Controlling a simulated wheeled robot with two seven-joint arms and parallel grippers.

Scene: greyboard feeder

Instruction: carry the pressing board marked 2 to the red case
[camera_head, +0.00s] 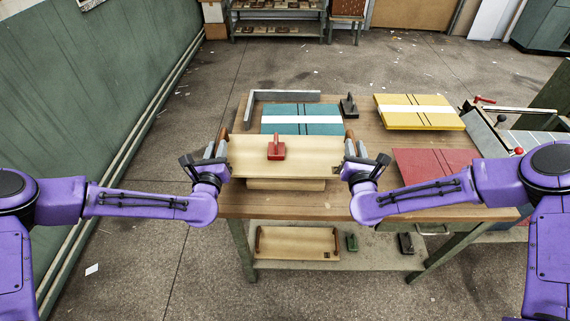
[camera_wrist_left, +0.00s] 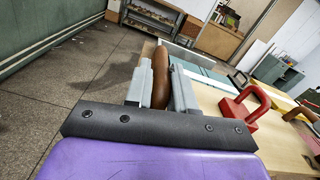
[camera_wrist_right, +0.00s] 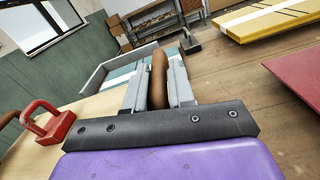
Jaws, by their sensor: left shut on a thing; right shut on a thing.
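A pale wooden pressing board (camera_head: 315,158) with brown end handles spans my two grippers above the near side of the table; I cannot read its number. My left gripper (camera_head: 217,148) is shut on its left handle, which shows in the left wrist view (camera_wrist_left: 160,82). My right gripper (camera_head: 355,150) is shut on its right handle, also in the right wrist view (camera_wrist_right: 158,82). A red weight with a loop handle (camera_head: 276,150) sits on the board. The red case (camera_head: 425,160) lies on the table at the right, partly hidden by my right arm.
A teal case with a white band (camera_head: 275,124) lies behind the board, beside a grey angled bar (camera_head: 285,95) and a dark handled block (camera_head: 348,106). A yellow case (camera_head: 420,121) lies back right. Another board (camera_head: 297,243) is on the lower shelf. A lever machine (camera_head: 500,125) stands right.

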